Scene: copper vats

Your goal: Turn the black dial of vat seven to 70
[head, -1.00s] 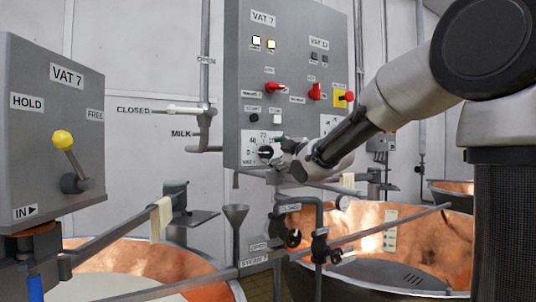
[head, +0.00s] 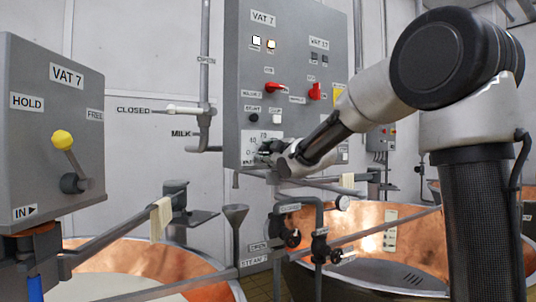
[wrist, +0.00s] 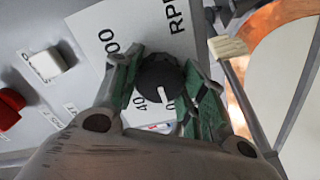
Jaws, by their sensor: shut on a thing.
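The black dial (wrist: 155,72) sits on a white scale plate (wrist: 128,30) in the wrist view. My gripper (wrist: 160,88) is shut on it, with one green-padded finger on each side. Another figure ending in 00 is at upper left, and RPM is at upper right. The fingers cover parts of the scale. In the head view my gripper (head: 270,157) is at the lower part of the grey VAT 7 panel (head: 240,70) and mostly hides the dial.
Above the dial are red rotary switches (head: 275,87), a white button (head: 277,115) and a black button (head: 253,117). Pipes and valves (head: 290,238) stand below the panel. A VAT 7 lever box (head: 50,130) is at left. Copper vats (head: 345,222) stand below.

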